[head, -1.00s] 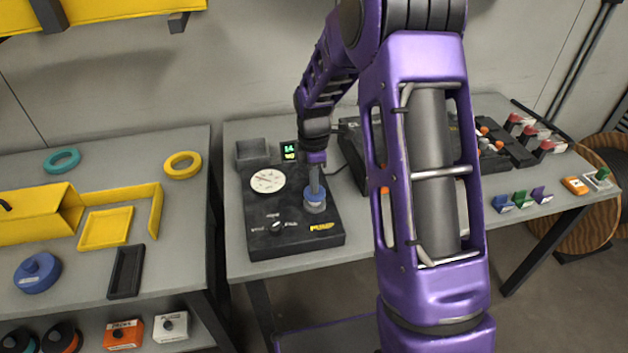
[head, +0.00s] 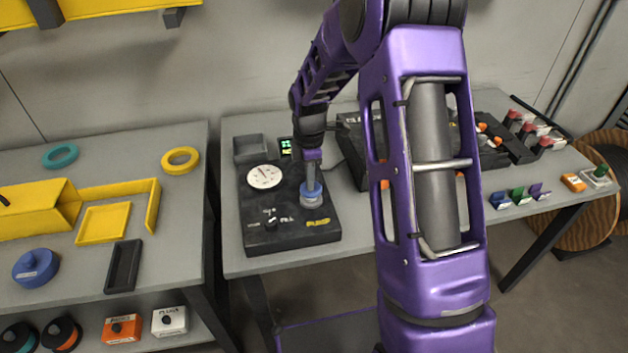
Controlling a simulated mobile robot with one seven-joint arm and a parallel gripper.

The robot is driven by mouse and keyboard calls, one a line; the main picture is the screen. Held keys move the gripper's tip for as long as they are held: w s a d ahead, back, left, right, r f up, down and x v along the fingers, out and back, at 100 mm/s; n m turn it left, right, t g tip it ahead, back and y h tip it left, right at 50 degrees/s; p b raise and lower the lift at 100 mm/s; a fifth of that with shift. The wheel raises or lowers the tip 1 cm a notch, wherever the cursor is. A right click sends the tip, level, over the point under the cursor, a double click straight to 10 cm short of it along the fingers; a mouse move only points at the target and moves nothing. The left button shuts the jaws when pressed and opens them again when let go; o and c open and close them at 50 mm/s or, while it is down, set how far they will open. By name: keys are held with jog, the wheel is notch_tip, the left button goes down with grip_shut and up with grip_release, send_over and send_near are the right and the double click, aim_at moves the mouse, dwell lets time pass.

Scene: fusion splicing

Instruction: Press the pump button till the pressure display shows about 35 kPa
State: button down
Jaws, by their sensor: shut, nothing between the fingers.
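The black pump unit (head: 290,238) sits on the right-hand grey table. Its blue round pump button (head: 315,205) is at the unit's right side. My gripper (head: 310,187) is shut and empty, pointing down with its tip at the top of the button. I cannot tell how far the button is pressed. The white dial gauge (head: 264,176) has its needle close to upright. A selector knob (head: 271,223) is at the unit's front left.
A black machine (head: 355,150) stands behind my arm. Small coloured clips (head: 518,197) and an orange block (head: 573,182) lie to the right. The left table holds a yellow tray (head: 103,224), yellow ring (head: 180,160), teal ring (head: 60,156) and blue spool (head: 35,267).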

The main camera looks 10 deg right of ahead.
notch_tip(320, 180, up, 12)
dwell(0.3)
jog(key=shift+w+d+f+b, duration=0.1)
jog(key=shift+f+b, duration=0.1)
jog(key=shift+b, duration=0.45)
dwell(0.8)
jog(key=shift+r+b, duration=0.1)
jog(key=shift+b, duration=0.65)
jog(key=shift+r+b, duration=1.25)
jog(key=shift+b, duration=0.45)
jog(key=shift+f, duration=0.1)
notch_tip(320, 180, down, 14)
jog(key=b, duration=0.2)
jog(key=shift+b, duration=0.3)
